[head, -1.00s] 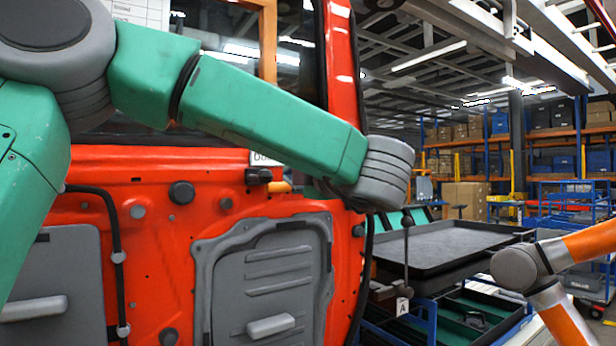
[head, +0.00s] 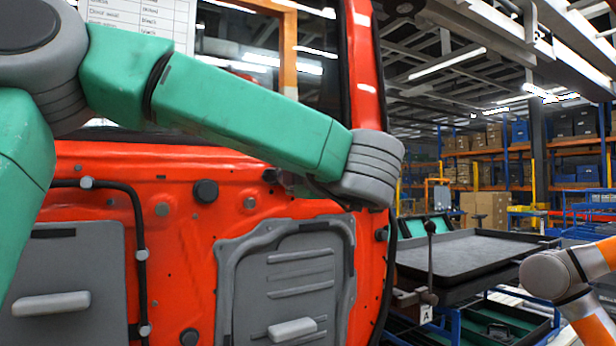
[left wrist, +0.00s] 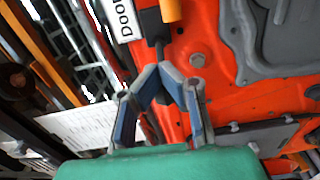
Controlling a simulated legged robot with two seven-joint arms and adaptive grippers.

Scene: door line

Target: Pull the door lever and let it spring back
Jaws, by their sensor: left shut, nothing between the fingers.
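The orange door lever (left wrist: 171,9) shows at the top of the left wrist view, with a black stem (left wrist: 157,38) beside it. In the head view my green forearm hides the lever; a small black part (head: 271,175) shows on the red door (head: 185,235) below the forearm. My left gripper (left wrist: 160,72) is shut and empty, its blue and grey fingers pointing up toward the stem. The fingertips are close to the stem; I cannot tell whether they touch. In the head view the gripper is mostly hidden behind my wrist. My right gripper is out of view.
A white "Door" label (left wrist: 121,18) is beside the lever. Grey panels (head: 295,270) and a black hose (head: 140,240) are on the door. To the right stand a dark tray (head: 470,253) and an orange and white jointed arm (head: 590,262). Shelving is far behind.

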